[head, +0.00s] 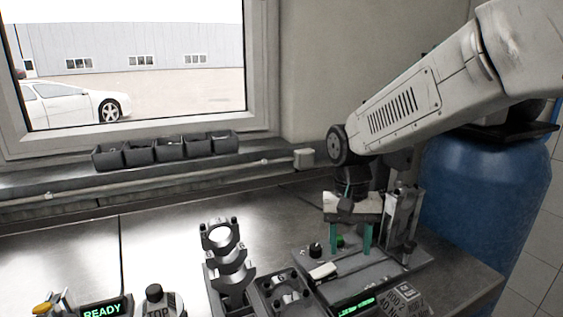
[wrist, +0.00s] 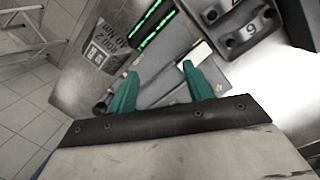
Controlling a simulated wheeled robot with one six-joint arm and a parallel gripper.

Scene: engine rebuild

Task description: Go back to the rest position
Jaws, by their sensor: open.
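My gripper (head: 353,236) hangs from my arm over the grey test station (head: 385,275) at the right of the bench. Its two green fingers point down and stand apart. In the wrist view the fingers of my gripper (wrist: 157,85) are spread with nothing held between them. Below them lie the station's plate and a white block (wrist: 192,62). I cannot tell how far the fingertips are above the station.
An upright metal fixture (head: 402,215) stands close to the right of my gripper. Bearing caps (head: 229,262) stand on the bench to the left, beside a numbered holder (head: 283,292). A READY display (head: 103,310) is at front left. A blue barrel (head: 470,195) stands behind right.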

